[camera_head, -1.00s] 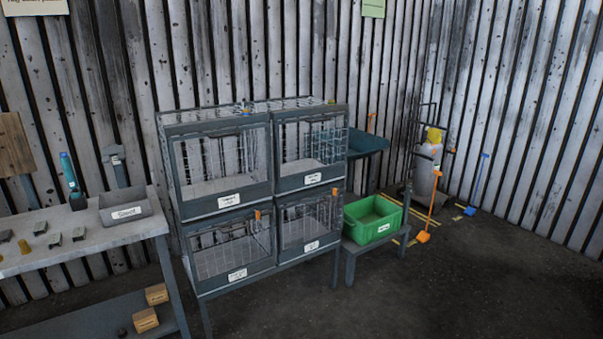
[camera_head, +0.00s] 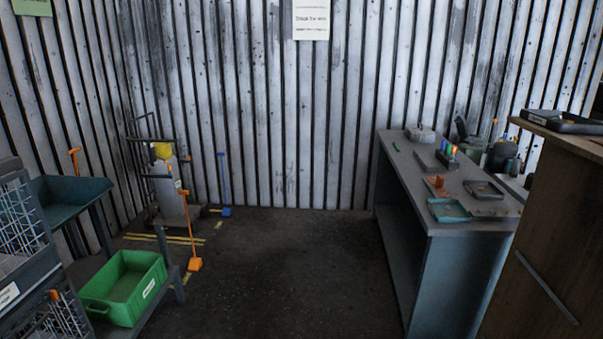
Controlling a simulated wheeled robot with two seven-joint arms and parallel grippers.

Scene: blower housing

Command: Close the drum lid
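I cannot make out a drum with a lid for certain. A dark rounded container (camera_head: 503,152) stands at the right behind the workbench, partly hidden, and I cannot tell whether it is a drum or has a lid. A grey cylinder with a yellow top (camera_head: 172,193) stands upright on a trolley in the back left corner. Neither of my grippers shows in the view.
A grey workbench (camera_head: 415,165) with small tools and trays stands at the right, with a wooden cabinet (camera_head: 540,240) nearer. A green bin (camera_head: 128,285), a blue-grey sink (camera_head: 72,196) and wire cages (camera_head: 22,245) line the left. The middle floor (camera_head: 290,270) is clear.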

